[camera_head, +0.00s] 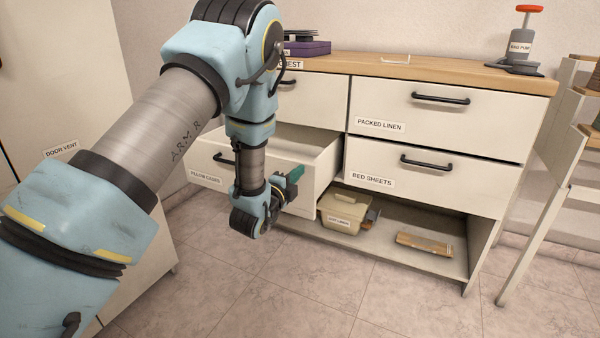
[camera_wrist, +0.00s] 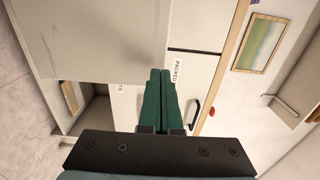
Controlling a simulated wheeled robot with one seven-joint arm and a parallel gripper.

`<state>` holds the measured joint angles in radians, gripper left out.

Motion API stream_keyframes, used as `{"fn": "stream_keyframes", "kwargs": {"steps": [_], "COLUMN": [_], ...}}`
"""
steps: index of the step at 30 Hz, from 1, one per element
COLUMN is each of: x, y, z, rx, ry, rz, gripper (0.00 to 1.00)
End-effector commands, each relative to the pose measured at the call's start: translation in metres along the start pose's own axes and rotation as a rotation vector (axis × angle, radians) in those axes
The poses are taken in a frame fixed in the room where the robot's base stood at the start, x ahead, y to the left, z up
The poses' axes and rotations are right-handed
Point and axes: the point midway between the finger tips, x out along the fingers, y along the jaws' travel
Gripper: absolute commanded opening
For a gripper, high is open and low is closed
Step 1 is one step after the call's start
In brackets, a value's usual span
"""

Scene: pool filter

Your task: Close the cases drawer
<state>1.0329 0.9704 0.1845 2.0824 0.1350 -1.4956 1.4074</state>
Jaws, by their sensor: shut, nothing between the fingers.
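The cases drawer (camera_head: 215,177), with its label partly readable as "pillow cases", is pulled out from the lower left of the white chest. Its black handle (camera_head: 224,159) is on the front, and part of its inside shows. My gripper (camera_head: 299,171) is in front of the right part of the drawer, its green fingers pointing right toward the chest. The fingers are shut and empty, also in the wrist view (camera_wrist: 160,72). I cannot tell whether they touch the drawer. My arm hides part of the drawer front.
The packed linen drawer (camera_head: 408,106) and bed sheets drawer (camera_head: 395,171) are shut. A slim rack (camera_head: 541,215) stands at right. The tiled floor in front is clear.

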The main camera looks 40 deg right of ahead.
Motion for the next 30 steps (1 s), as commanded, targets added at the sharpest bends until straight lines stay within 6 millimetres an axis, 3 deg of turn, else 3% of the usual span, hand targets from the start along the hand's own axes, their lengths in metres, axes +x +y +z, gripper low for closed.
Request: {"fn": "stream_keyframes", "kwargs": {"steps": [6, 20, 26, 30], "x": [0.013, 0.017, 0.041, 0.071], "y": [0.0, 0.0, 0.001, 0.002], "z": [0.0, 0.0, -0.001, -0.001], "rx": [0.0, 0.0, 0.001, 0.001], "ry": [0.0, 0.0, 0.001, 0.002], "rz": [0.0, -0.001, -0.004, -0.006], "gripper": [0.0, 0.0, 0.0, 0.0]}}
